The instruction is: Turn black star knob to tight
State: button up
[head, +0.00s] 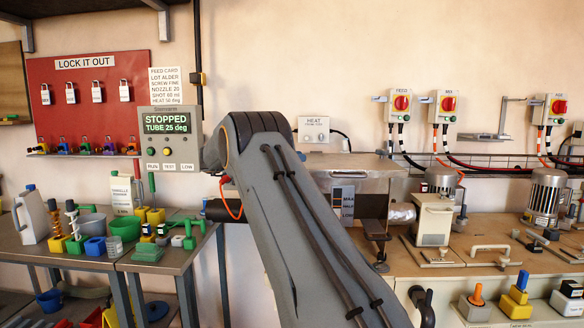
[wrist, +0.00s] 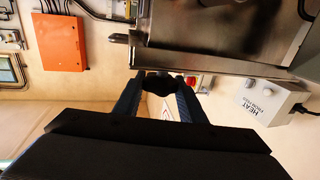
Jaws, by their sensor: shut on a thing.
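In the wrist view my gripper (wrist: 163,80) is shut on the black star knob (wrist: 163,86), a small dark lobed shape between the two blue-grey fingers. The knob is just by the lower edge of a steel housing (wrist: 205,62) in that view. Its lobes are partly covered by the fingers, and I cannot read how tight it is. In the head view my own arm hides the gripper and the knob.
A display (head: 168,122) reads "STOPPED TUBE 25 deg". A white heat box (head: 313,130) is on the wall; it also shows in the wrist view (wrist: 264,102). An orange box (wrist: 64,42) is at upper left there. A bench (head: 490,268) with motors stands at right, a cluttered table (head: 75,262) at left.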

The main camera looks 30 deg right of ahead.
jog(key=shift+f+m+g+y+b, duration=0.1)
jog(key=shift+m+g+y+b, duration=0.3)
jog(key=shift+m+g+b, duration=0.35)
jog(key=shift+m+g+y+b, duration=0.25)
jog(key=shift+g+y+b, duration=0.05)
jog(key=shift+g+b, duration=0.25)
jog(key=o, duration=1)
